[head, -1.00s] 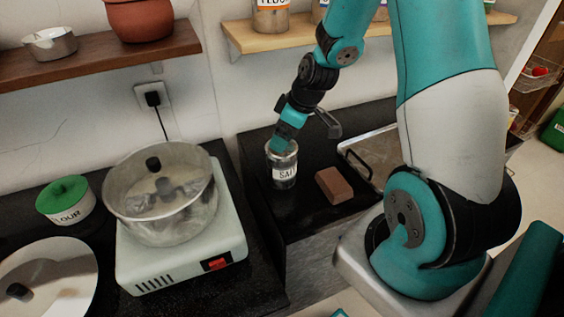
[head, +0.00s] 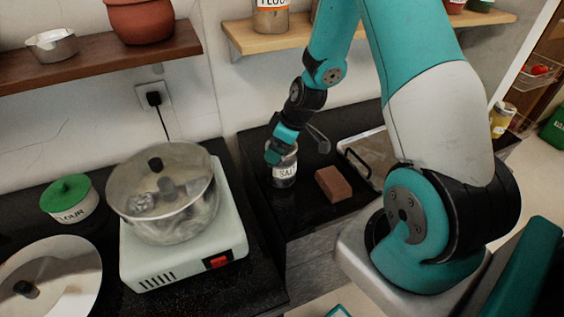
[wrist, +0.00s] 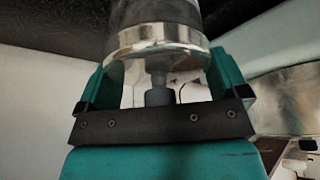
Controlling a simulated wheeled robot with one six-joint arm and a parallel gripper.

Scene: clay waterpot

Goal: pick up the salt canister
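The salt canister (head: 285,172) is a small clear jar with a silver lid and a white label. It stands upright on the black counter, left of a brown block. My gripper (head: 282,152) points down at the top of the canister. In the wrist view, the shiny lid of the canister (wrist: 158,40) with a small knob lies between the two teal fingers of my gripper (wrist: 160,75). The fingers are spread, one on each side of the lid. Whether either finger touches the lid is hard to see.
A brown block (head: 333,184) and a metal tray (head: 365,160) lie right of the canister. A glass-lidded pot (head: 160,195) stands on a white hot plate (head: 190,262) to the left. A wooden shelf (head: 245,42) hangs above. Some bare counter lies in front of the canister.

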